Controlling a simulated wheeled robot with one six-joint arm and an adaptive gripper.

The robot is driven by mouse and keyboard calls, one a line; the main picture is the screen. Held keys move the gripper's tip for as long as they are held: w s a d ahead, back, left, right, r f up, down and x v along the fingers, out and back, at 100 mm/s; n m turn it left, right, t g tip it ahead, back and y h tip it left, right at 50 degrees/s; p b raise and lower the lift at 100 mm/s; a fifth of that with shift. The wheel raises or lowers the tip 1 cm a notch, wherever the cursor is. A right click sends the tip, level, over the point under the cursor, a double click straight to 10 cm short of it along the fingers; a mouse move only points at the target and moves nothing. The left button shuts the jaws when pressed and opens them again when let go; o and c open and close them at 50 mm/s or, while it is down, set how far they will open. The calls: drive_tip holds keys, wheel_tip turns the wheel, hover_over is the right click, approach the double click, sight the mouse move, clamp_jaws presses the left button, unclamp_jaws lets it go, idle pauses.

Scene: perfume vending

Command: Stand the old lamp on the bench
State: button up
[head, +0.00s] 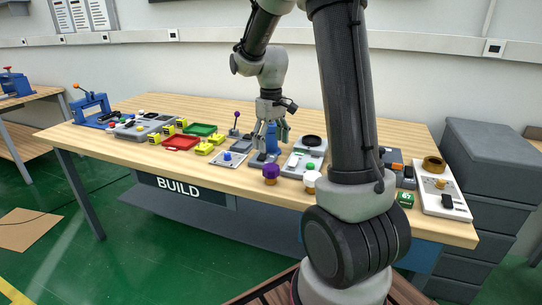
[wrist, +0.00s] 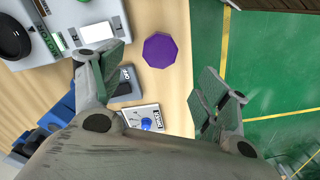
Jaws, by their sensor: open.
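I cannot tell for sure which thing is the old lamp. A purple faceted piece (head: 271,171) stands upright on the bench near its front edge. It also shows from above in the wrist view (wrist: 167,50). A white-topped piece (head: 311,179) stands just to its right in the head view. My gripper (head: 270,137) is over the middle of the bench (head: 345,200), pointing down. In the wrist view its jaws (wrist: 165,75) are spread wide with nothing between the pads, and the purple piece lies beyond, apart from them.
A grey device with a green button (head: 292,160) and a plate with a blue button (head: 228,158) flank my gripper. Red (head: 180,142) and green (head: 200,129) trays lie left. A white panel (head: 445,195) is at the right end. Bare wood runs along the front edge.

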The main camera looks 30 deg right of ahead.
drive_tip(key=s+a+r+m+t, duration=0.1)
drive_tip(key=s+a+r+t, duration=0.15)
drive_tip(key=s+r, duration=0.9)
drive_tip(key=s+a+m+t, duration=0.1)
drive_tip(key=s+a, duration=0.1)
drive_tip(key=s, duration=1)
drive_tip(key=shift+a+r+t, duration=0.2)
drive_tip(key=shift+a+t, duration=0.1)
drive_tip(key=shift+t, duration=0.05)
